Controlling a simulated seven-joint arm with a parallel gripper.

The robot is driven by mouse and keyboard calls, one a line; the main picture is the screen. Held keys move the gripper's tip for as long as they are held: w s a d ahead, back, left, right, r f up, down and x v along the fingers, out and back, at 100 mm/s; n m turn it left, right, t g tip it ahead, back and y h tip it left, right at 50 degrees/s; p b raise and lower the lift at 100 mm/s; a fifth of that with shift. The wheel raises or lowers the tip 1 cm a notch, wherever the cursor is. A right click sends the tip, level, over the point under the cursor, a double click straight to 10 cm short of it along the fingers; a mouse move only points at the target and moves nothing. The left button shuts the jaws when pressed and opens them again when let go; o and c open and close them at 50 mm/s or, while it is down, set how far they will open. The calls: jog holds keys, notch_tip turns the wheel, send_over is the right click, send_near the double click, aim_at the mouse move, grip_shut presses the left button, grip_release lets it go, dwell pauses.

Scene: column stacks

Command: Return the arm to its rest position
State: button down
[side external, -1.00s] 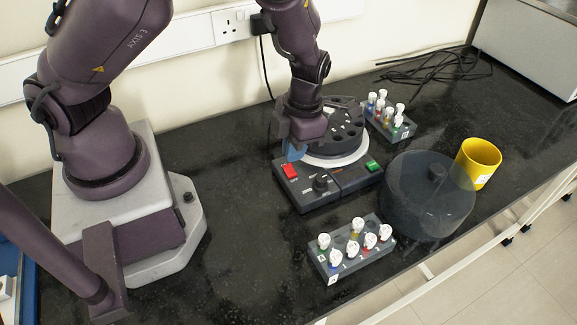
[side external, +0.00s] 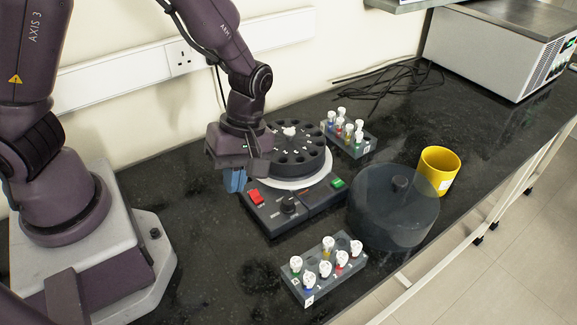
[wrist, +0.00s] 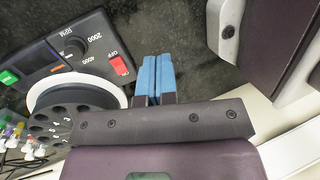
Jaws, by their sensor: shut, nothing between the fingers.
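My gripper (side external: 235,180) is raised just left of the dark centrifuge (side external: 268,217). Its blue fingers are together and empty, and they also show closed in the wrist view (wrist: 154,76). The rotor (side external: 305,152) is uncovered, with a white-capped tube (side external: 290,132) in one of its holes at the back. The fingers are apart from the red switch (side external: 256,197) on the centrifuge's front panel. The clear grey lid (side external: 385,222) lies on the bench to the right of the centrifuge.
A grey rack (side external: 322,281) with several capped tubes stands in front, and a second rack (side external: 362,149) stands behind the rotor. A yellow cup (side external: 440,168) is beyond the lid. Black cables (side external: 390,82) lie at the back. Bare bench lies left of the centrifuge.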

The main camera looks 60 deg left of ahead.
jog(key=s+a+r+m+t, duration=0.2)
jog(key=a+r+m+t, duration=0.1)
jog(key=r+m, duration=0.5)
jog(key=s+a+r+m+t, duration=0.2)
jog(key=r+m+t, duration=0.4)
jog(key=r, duration=0.8)
jog(key=s+m, duration=0.1)
jog(key=m, duration=0.2)
jog(key=shift+s+a+y, duration=0.15)
jog(key=shift+a+y, duration=0.25)
jog(key=shift+r, duration=0.1)
